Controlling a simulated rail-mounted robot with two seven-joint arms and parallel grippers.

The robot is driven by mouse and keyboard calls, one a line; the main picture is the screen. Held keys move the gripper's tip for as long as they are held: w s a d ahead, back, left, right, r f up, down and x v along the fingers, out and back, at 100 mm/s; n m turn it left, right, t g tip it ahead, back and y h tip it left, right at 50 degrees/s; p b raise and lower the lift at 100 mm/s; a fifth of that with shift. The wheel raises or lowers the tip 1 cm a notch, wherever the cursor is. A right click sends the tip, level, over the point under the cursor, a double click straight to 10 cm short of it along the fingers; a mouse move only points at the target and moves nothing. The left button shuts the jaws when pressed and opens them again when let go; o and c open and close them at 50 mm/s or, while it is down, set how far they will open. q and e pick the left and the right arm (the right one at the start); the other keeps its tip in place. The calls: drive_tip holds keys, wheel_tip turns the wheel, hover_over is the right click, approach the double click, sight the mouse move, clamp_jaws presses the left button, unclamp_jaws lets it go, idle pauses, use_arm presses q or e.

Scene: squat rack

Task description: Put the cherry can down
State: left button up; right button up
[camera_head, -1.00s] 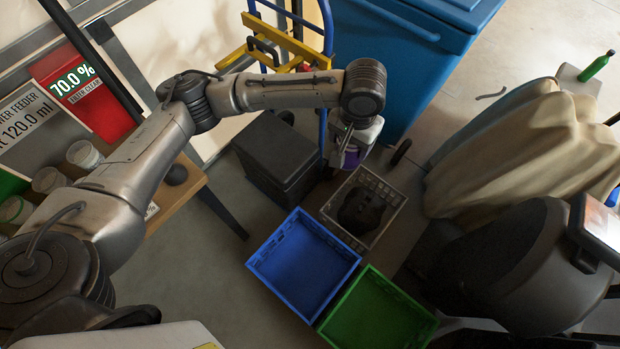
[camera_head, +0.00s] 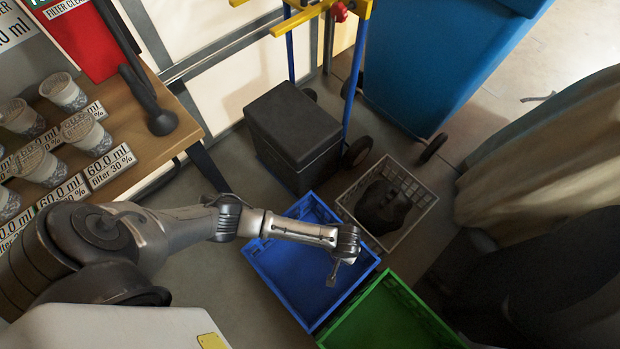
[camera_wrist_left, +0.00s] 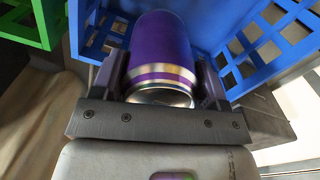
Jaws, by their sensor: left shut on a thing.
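The cherry can (camera_wrist_left: 160,45) is purple with a silver and gold band near its shiny end. In the left wrist view it sits between the two fingers of my left gripper (camera_wrist_left: 158,78), which is shut on it. In the head view my left gripper (camera_head: 333,274) points down over the blue crate (camera_head: 285,289), near its right side. The can is not visible there. In the wrist view the blue crate's lattice walls (camera_wrist_left: 270,40) rise beside the can. I cannot tell whether the can touches the crate floor. My right gripper is not in view.
A green crate (camera_head: 375,325) adjoins the blue one at the lower right. A grey lattice crate (camera_head: 420,215) holding a black bundle (camera_head: 382,207) stands behind. A black box (camera_head: 292,135) is at the back. A wooden shelf (camera_head: 180,125) with several cups is at left.

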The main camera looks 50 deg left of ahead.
use_arm(q)
drive_tip(key=s+f+b, duration=0.2)
drive_tip(key=f+b, duration=0.1)
drive_tip(key=f, duration=0.3)
drive_tip(key=s+d+f+b, duration=0.1)
drive_tip(key=s+f+b, duration=0.1)
drive_tip(key=f, duration=0.4)
drive_tip(key=s+f+b, duration=0.2)
drive_tip(key=f+b, duration=0.2)
drive_tip(key=f, duration=0.2)
drive_tip(key=shift+s+d+f+b, duration=0.15)
drive_tip(key=shift+f+b, duration=0.15)
drive_tip(key=shift+f, duration=0.3)
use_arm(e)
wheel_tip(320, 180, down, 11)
use_arm(q)
drive_tip(key=shift+f, duration=0.15)
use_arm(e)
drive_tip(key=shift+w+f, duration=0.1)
use_arm(q)
drive_tip(key=o, duration=0.9)
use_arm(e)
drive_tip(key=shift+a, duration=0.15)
use_arm(q)
drive_tip(key=shift+r+p, duration=3.75)
drive_tip(key=shift+r, duration=2.45)
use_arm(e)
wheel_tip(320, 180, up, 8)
